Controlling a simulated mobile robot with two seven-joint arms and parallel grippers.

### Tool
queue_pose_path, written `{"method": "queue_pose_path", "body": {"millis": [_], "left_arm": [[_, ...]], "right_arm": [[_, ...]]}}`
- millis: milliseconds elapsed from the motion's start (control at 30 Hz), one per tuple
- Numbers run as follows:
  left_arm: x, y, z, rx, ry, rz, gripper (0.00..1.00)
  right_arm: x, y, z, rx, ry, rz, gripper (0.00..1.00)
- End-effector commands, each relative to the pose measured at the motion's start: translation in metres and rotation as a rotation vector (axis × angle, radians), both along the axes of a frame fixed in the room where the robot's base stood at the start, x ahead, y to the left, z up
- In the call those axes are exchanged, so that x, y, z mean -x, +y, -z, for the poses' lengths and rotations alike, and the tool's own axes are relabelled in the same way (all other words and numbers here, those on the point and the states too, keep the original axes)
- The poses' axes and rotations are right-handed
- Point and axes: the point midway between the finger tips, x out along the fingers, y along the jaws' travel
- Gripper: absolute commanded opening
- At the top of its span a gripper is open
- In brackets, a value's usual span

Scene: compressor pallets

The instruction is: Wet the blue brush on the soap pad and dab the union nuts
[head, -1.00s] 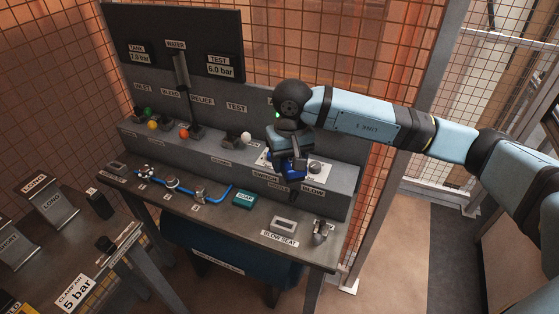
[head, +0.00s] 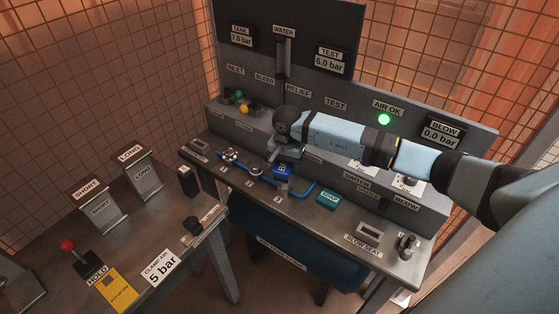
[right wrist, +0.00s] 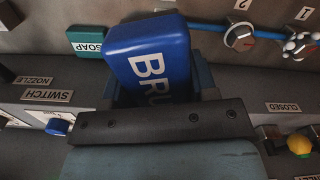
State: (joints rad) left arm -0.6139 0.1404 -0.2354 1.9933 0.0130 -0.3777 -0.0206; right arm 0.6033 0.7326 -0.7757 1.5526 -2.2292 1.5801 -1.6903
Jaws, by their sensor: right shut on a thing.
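My right gripper (head: 286,160) is shut on the blue brush (head: 283,171), a block lettered "BRU…". It holds the brush above the bench, over the blue hose. In the right wrist view the brush (right wrist: 150,60) fills the middle, and its lower end is hidden. The teal soap pad (head: 328,198) lies on the bench to the right of the brush. The blue hose (head: 301,192) carries union nuts: one at the left end (head: 230,154) and another in the middle (head: 254,170). The part of the hose behind the brush is hidden. My left gripper is not in view.
A grey panel box with valves and switches runs behind the bench (head: 345,222). The blow seat (head: 369,230) is at the bench's right. A side table (head: 150,235) with the long and short stands is at left. A green lamp (head: 384,119) glows beneath "AIR OK".

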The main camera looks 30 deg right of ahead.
Motion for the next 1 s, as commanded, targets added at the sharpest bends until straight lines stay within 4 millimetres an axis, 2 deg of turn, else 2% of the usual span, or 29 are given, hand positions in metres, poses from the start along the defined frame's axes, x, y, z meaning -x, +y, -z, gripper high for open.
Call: {"method": "queue_pose_path", "body": {"millis": [167,600,1000], "left_arm": [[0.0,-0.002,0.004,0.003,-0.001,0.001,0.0],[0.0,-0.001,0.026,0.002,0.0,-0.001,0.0],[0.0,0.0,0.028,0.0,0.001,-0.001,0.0]], "right_arm": [[0.0,0.0,0.01,-0.001,0.001,0.002,0.27],[0.0,0.0,0.052,-0.002,0.001,0.0,0.27],[0.0,0.0,0.057,-0.001,-0.001,-0.001,0.27]]}}
